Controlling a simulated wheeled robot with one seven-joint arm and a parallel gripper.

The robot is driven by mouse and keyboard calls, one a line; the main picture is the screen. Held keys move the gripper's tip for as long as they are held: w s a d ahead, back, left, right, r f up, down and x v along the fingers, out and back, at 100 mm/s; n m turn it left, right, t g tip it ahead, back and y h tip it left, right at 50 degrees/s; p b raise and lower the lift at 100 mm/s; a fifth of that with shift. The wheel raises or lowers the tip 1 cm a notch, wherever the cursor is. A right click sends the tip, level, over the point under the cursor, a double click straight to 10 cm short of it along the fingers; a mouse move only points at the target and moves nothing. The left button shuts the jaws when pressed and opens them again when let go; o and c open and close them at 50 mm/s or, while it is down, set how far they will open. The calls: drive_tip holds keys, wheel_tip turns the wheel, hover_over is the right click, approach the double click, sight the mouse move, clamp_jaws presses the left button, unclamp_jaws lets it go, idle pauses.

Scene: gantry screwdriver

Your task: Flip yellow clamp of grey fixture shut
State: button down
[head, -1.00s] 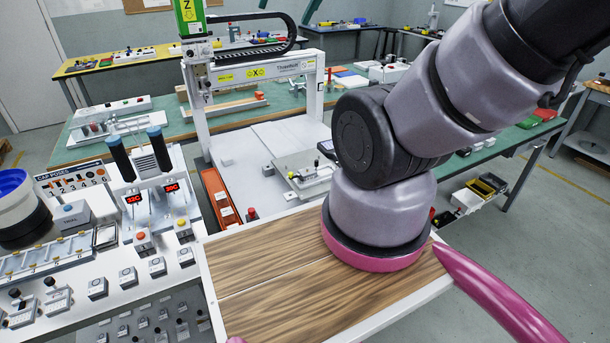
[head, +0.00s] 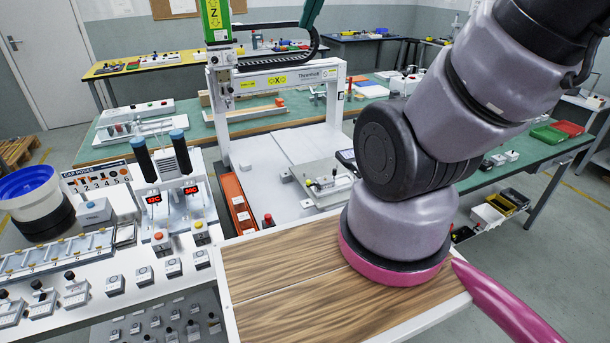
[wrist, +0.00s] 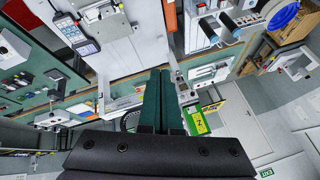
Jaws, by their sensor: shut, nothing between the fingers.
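The grey fixture (head: 328,184) sits on a flat plate on the bed of the gantry machine in the head view, left of my arm. Small raised parts show on it, but the yellow clamp is too small to tell whether it stands up or lies down. My gripper (wrist: 158,72) shows in the wrist view as two dark green fingers, shut together with nothing between them. It is apart from the fixture and touches nothing that I can see.
The white gantry frame (head: 223,112) with a green Z unit (head: 216,20) spans the bed. A wood-topped bench (head: 290,282) lies in front, under my arm. Control panels with two blue-topped handles (head: 143,157) stand at left. A handheld pendant (wrist: 76,34) is near the bed.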

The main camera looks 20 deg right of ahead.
sight(313, 185)
drive_tip(key=w+d+f+n+g+h, duration=0.25)
drive_tip(key=w+f+g, duration=0.25)
drive_tip(key=w+f, duration=1.15)
drive_tip(key=w+f+n+g, duration=0.2)
drive_tip(key=w+f, duration=0.1)
drive_tip(key=f, duration=0.7)
drive_tip(key=w+f+n+g, duration=0.1)
drive_tip(key=w+f, duration=0.3)
drive_tip(key=f, duration=0.7)
drive_tip(key=shift+d+f+n+g, duration=0.25)
drive_tip(key=shift+d+n+g, duration=0.2)
drive_tip(key=shift+n, duration=0.2)
drive_tip(key=shift+f, duration=0.1)
drive_tip(key=s+d+f, duration=0.2)
drive_tip(key=s+f, duration=0.4)
drive_tip(key=f, duration=0.3)
drive_tip(key=shift+f, duration=0.25)
